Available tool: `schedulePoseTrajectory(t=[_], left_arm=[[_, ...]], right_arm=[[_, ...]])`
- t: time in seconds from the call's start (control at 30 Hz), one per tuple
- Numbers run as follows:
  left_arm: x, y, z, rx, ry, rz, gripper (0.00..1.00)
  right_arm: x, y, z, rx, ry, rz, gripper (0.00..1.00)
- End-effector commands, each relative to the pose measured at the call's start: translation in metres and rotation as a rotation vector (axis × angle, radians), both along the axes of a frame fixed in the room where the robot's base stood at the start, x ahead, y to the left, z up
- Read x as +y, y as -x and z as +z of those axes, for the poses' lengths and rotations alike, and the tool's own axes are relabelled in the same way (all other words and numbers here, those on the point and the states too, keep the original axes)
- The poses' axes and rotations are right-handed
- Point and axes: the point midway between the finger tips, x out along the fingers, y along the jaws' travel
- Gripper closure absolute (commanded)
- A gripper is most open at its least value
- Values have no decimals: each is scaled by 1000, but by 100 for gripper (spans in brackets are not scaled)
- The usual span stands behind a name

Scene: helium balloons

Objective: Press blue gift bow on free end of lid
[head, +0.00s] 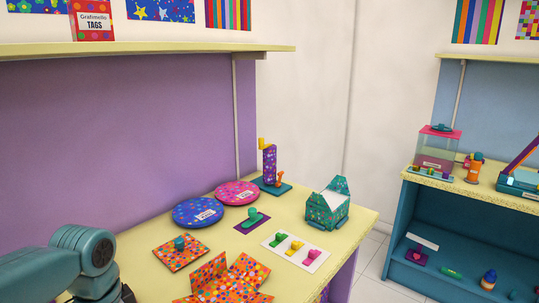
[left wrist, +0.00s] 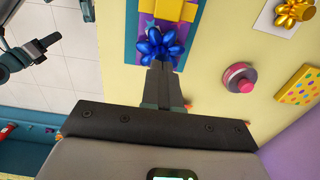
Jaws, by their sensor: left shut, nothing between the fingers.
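A shiny blue gift bow (left wrist: 160,46) shows at the top middle of the left wrist view. It lies over the near end of a lid-like blue and purple piece (left wrist: 132,28) with yellow parts. My left gripper (left wrist: 162,66) is shut and empty, its fingertips right at the bow's lower edge; I cannot tell whether they touch it. The bow and this piece do not show in the head view, where part of my arm fills the lower left corner. A dark jointed part at the upper left of the left wrist view may be my right gripper (left wrist: 40,48); its jaws are unclear.
In the left wrist view, a pink and grey round item (left wrist: 238,78), a gold bow (left wrist: 291,12) and a yellow dotted piece (left wrist: 300,86) lie to the right. The head view shows a yellow table (head: 345,225) with an orange dotted open box (head: 210,272) and round tins (head: 198,212).

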Motion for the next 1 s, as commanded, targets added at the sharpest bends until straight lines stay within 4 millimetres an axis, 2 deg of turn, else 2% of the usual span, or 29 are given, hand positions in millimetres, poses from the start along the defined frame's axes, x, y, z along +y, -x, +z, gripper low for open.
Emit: schedulePoseTrajectory(t=[0.5, 1.0], left_arm=[[0, 0, -14, 1, -1, 0, 100], [0, 0, -14, 1, 0, 0, 100]], right_arm=[[0, 0, -10, 0, 0, 0, 46], [0, 0, -9, 0, 0, 0, 46]])
